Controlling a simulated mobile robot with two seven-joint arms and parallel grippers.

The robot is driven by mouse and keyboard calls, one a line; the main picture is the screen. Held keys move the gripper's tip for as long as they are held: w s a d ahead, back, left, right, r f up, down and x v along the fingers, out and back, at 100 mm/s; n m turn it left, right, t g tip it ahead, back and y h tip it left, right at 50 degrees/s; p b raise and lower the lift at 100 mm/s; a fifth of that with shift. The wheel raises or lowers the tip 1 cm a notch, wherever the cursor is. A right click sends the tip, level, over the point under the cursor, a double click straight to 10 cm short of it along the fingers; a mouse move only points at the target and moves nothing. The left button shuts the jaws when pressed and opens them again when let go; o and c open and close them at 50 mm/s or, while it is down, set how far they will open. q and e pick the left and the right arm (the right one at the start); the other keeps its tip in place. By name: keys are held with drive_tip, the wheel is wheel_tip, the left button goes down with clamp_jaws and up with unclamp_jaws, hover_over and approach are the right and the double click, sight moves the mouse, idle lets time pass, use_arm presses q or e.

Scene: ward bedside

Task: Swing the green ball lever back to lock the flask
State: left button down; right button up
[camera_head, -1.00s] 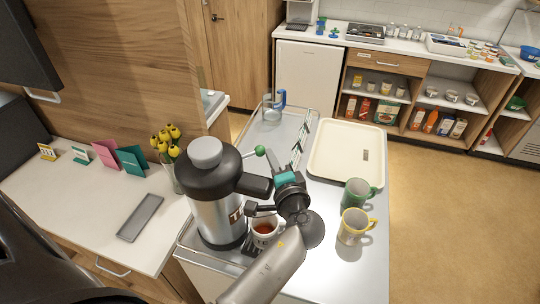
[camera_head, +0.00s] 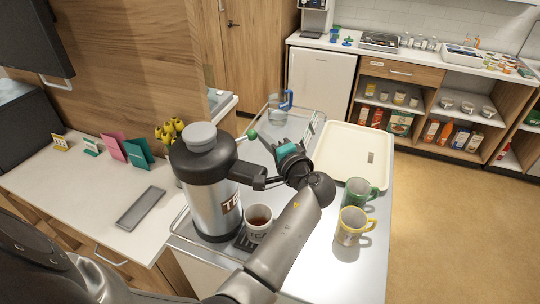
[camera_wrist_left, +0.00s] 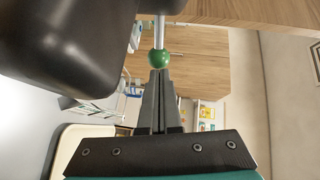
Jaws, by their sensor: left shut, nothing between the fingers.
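The flask (camera_head: 210,195) is a steel jug with a black top and a grey cap, standing upright at the left edge of the metal trolley top. Its green ball lever (camera_head: 252,135) stands out behind the spout side; the green ball also shows in the left wrist view (camera_wrist_left: 159,59) on a steel rod. My left gripper (camera_head: 264,143) is shut and empty. Its fingertips show in the left wrist view (camera_wrist_left: 159,76) right at the ball's lower edge; whether they touch it I cannot tell. My right gripper is not in view.
A white cup of tea (camera_head: 258,215) stands under the spout. A green mug (camera_head: 357,194) and a yellow-handled mug (camera_head: 351,228) stand to the right, with a cream tray (camera_head: 345,172) behind. A clear jug (camera_head: 276,106) is at the back. A wooden panel (camera_head: 120,70) rises behind left.

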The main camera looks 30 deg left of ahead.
use_arm(q)
drive_tip(key=w+a+n+g+y+b, duration=0.1)
drive_tip(key=w+a+n+g+b, duration=0.2)
drive_tip(key=a+b, duration=0.3)
drive_tip(key=shift+w+a+g+y, duration=0.2)
drive_tip(key=shift+a+g+y, duration=0.2)
drive_tip(key=shift+a, duration=0.6)
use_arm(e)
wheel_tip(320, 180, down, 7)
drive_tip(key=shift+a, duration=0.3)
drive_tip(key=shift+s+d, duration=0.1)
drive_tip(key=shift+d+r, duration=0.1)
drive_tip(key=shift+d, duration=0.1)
